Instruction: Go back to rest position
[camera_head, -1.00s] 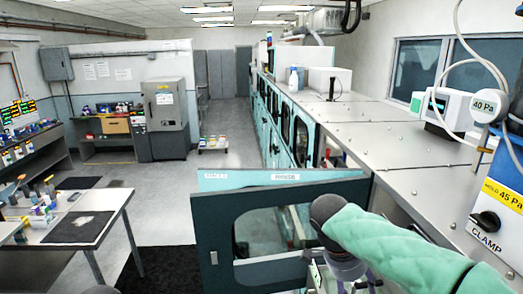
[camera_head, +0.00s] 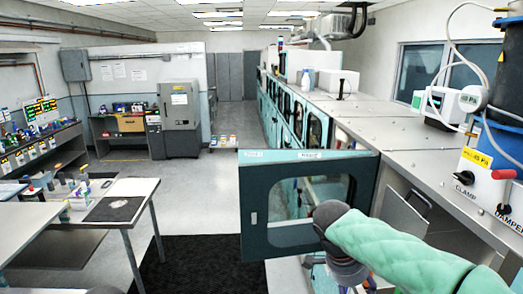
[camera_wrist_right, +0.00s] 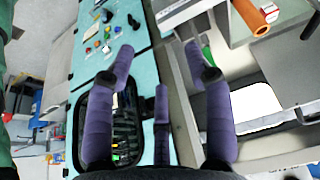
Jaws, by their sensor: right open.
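My right arm in its green padded sleeve comes in from the lower right of the head view, with a dark wrist joint at its end. The right gripper (camera_head: 345,272) points down there, partly cut off by the lower edge. In the right wrist view its purple fingers (camera_wrist_right: 160,60) are spread apart, with nothing held between them. My left gripper is not in the head view.
An open teal door (camera_head: 252,240) with a window stands just beyond my right gripper. A long metal-topped bench (camera_head: 385,130) runs along the right. A table (camera_head: 140,190) stands left, with a dark mat (camera_head: 190,265) on the floor. The aisle (camera_head: 215,185) is clear.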

